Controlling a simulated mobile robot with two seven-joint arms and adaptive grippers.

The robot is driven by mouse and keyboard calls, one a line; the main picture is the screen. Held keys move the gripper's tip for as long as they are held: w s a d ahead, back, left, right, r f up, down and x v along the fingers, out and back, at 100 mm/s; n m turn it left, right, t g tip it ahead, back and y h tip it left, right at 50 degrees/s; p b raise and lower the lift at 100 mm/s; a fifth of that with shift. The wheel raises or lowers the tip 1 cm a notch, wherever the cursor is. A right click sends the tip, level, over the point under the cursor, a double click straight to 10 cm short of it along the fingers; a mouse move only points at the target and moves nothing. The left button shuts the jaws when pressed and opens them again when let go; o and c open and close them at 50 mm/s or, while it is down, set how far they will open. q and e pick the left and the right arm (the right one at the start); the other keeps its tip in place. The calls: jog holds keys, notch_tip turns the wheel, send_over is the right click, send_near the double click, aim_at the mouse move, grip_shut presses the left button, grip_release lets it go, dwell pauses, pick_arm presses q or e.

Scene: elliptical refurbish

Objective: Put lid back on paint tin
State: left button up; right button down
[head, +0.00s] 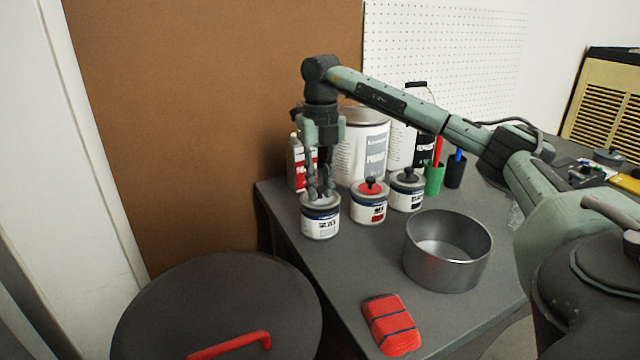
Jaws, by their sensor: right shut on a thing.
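Three small paint tins stand in a row on the dark grey bench. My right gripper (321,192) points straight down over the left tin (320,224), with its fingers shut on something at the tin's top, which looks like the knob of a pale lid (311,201). The fingers hide most of the knob. I cannot tell whether the lid is fully seated or just above the rim. The middle tin (369,207) has a red lid with a knob, and the right tin (407,195) has a dark knobbed lid. My left gripper is not in view.
Large tins (362,150) and a red-and-white bottle (296,165) stand behind. Green (434,178) and dark (455,171) cups stand to the right. A metal pan (447,262) and red bundle (391,323) lie in front. A round dark top with a red handle (230,346) is lower left.

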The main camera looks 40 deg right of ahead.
dwell(0.4)
jog(key=c, duration=0.9)
grip_release()
jog(key=shift+o, duration=0.2)
jog(key=shift+r+p, duration=0.9)
jog(key=shift+r, duration=2.6)
grip_shut()
